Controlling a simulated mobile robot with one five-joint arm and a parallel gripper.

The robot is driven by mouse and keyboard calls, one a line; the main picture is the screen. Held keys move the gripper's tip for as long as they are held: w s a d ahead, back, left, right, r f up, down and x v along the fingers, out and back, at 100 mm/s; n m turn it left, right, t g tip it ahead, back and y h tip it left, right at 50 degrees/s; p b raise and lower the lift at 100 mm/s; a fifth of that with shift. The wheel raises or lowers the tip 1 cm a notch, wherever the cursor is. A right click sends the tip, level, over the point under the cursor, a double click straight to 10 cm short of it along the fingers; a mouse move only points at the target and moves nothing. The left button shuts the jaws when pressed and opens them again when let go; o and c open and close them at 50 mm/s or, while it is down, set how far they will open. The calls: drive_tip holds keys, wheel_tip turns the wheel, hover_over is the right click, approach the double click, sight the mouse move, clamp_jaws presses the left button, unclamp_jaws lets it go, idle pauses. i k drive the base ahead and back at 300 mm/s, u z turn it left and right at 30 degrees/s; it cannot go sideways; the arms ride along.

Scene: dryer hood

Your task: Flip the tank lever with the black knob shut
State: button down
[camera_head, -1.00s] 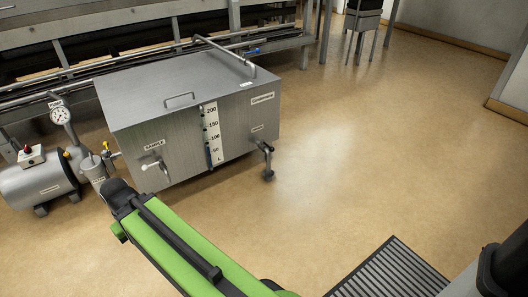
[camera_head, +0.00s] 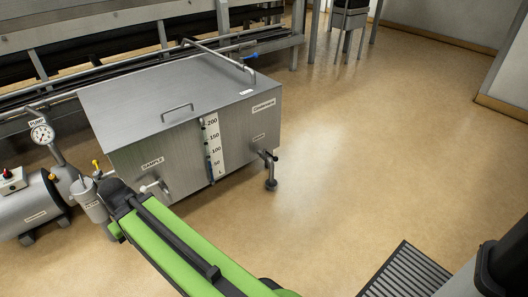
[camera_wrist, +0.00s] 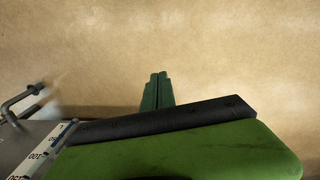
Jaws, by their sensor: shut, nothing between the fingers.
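The steel tank (camera_head: 185,115) stands left of centre in the head view, with a level scale on its front. A valve with a dark lever and knob (camera_head: 274,157) sticks out at its right end above a dark spout. A second valve (camera_head: 148,187) with a pale handle sits under the SAMPLE label, partly behind my arm. In the wrist view, a grey bent valve part (camera_wrist: 20,102) with a dark end shows at the left, beside the tank scale. My gripper (camera_wrist: 158,76) is shut and empty over bare floor, apart from the valve. The head view does not show its fingers.
A pump with a gauge (camera_head: 42,133) and a filter canister (camera_head: 90,203) stand left of the tank. Pipes and a blue-handled valve (camera_head: 250,57) run behind it. A floor grate (camera_head: 405,275) lies at lower right. The floor right of the tank is clear.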

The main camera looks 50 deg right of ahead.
sight(275, 158)
drive_tip(key=i, duration=1)
drive_tip(key=u, duration=0.05)
